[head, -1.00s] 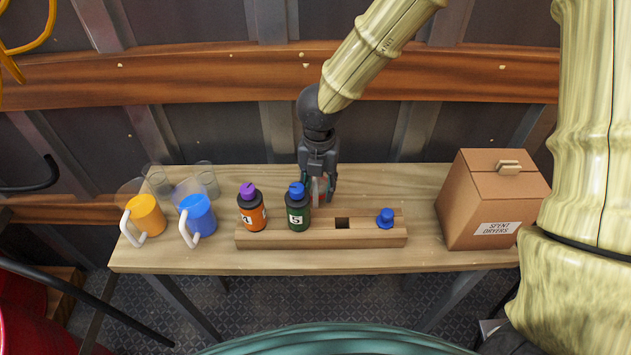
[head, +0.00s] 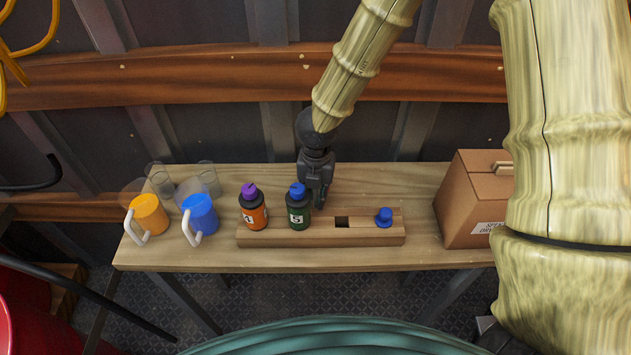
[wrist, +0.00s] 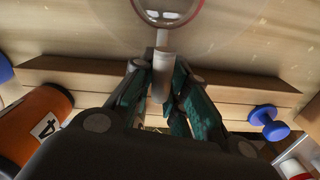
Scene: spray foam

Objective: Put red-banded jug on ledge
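The red-banded jug shows at the top of the wrist view as a clear round vessel with a red ring (wrist: 170,14), cut off by the frame. Its pale handle (wrist: 162,78) points toward my gripper. My gripper (wrist: 162,76) has its two teal-padded fingers on either side of the handle, seemingly closed against it. In the head view my gripper (head: 316,200) is low over the table, just behind the green bottle, and hides the jug. The long wooden ledge (head: 200,76) runs along the wall above the table.
A wooden block (head: 322,239) sits in front, with a blue knob (head: 384,217), orange bottle (head: 253,212) and green bottle (head: 299,212). Yellow (head: 149,214) and blue-banded (head: 200,214) jugs stand left. A cardboard box (head: 465,205) stands right, partly hidden by my arm.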

